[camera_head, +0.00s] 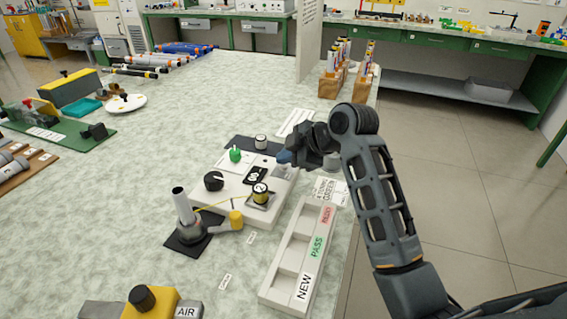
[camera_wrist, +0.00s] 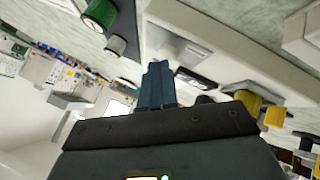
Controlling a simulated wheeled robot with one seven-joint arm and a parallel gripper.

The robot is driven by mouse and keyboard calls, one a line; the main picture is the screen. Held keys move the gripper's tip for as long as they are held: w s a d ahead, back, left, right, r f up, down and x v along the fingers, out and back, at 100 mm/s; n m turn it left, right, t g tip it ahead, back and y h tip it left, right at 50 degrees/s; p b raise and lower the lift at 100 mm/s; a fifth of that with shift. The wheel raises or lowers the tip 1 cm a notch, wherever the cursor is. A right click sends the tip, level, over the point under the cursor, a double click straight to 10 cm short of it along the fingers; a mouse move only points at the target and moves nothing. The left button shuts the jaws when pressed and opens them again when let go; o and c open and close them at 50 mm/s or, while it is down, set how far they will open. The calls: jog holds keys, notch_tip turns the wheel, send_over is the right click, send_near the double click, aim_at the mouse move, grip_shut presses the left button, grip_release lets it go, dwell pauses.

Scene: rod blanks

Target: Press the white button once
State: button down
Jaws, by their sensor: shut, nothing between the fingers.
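My gripper (camera_head: 287,157) hangs over the right side of the pale control box (camera_head: 224,199), its blue fingers shut and empty. The wrist view shows the shut fingers (camera_wrist: 158,76) pointing at a raised white block (camera_wrist: 178,48) on a pale surface. I cannot tell whether this block is the white button, or whether the fingertips touch it. No white button is clearly visible in the head view; my gripper covers part of the box's right side.
A silver-necked vessel (camera_head: 188,211) stands on a dark pad left of the box. A white tray labelled NEW, PASS and REDO (camera_head: 284,257) lies in front. A small grey-white cylinder (camera_head: 260,141) stands behind the box. The worktop behind it is mostly clear.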

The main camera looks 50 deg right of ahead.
aim_at(286, 167)
jog(key=shift+r+p, duration=0.8)
jog(key=shift+r, duration=0.1)
notch_tip(286, 167, up, 5)
jog(key=p, duration=0.4)
dwell(0.8)
